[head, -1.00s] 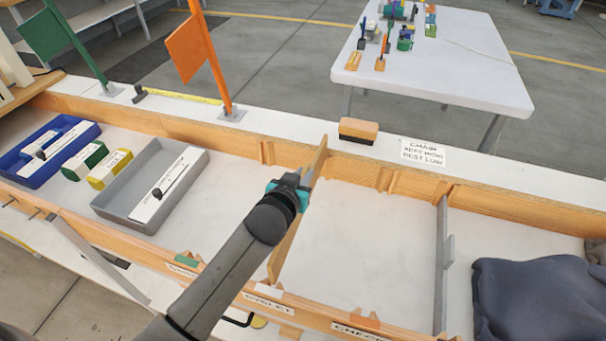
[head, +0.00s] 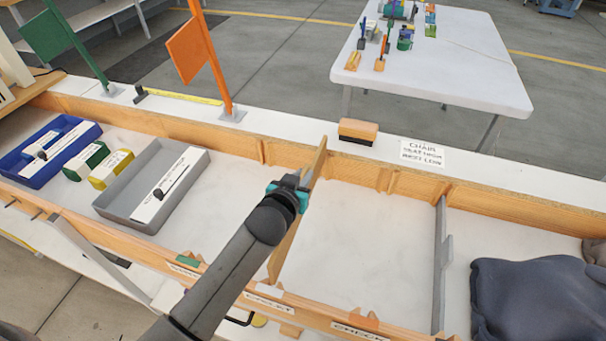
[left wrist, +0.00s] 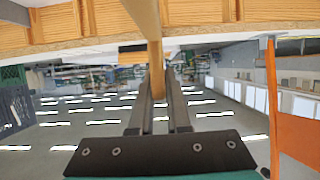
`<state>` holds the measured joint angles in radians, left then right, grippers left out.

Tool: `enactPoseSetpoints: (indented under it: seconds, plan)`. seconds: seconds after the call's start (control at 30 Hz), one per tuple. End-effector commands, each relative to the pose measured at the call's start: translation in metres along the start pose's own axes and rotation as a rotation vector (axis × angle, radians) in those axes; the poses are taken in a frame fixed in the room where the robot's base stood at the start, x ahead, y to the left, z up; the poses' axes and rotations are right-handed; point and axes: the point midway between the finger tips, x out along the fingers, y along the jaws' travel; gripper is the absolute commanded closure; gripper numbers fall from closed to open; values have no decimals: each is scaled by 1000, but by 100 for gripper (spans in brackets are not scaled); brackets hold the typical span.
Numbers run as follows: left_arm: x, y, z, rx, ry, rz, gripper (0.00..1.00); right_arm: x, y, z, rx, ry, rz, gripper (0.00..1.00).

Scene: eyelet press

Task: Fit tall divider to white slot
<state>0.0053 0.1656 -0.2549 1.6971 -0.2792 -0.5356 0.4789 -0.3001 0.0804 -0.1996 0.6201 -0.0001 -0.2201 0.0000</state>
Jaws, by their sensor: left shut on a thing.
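The tall divider (head: 316,165) is a long wooden board standing on edge across the drawer, from the rear rail to the front rail. My left gripper (head: 294,192) is shut on its upper edge around the middle; the left wrist view shows the board (left wrist: 147,22) between the two fingers (left wrist: 160,105). Its near end is by the white tab (head: 268,290) on the front rail. Its far end rises in front of the rear rail, left of a pair of wooden slot ribs (head: 385,180). I cannot tell whether either end is seated in a slot. My right gripper is out of view.
A green tab (head: 187,259) and an orange tab (head: 366,321) mark the front rail on either side. A grey tray (head: 120,207) lies left, a grey divider (head: 440,260) and dark cloth (head: 540,300) right. A wooden block (head: 358,131) sits on the rear ledge.

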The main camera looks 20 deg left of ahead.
Motion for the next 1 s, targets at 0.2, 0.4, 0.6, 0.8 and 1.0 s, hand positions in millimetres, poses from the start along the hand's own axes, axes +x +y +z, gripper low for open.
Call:
enactPoseSetpoints:
  seconds: [0.2,0.4,0.6,0.8,1.0]
  plan:
    - [0,0,-2,0,4,1,100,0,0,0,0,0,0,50]
    - [0,0,-2,0,4,1,100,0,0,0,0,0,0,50]
    - [0,1,-2,0,4,1,100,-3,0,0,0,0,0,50]
    - [0,1,-1,0,4,2,100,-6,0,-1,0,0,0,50]
    - [2,1,3,0,3,1,100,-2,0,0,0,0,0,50]
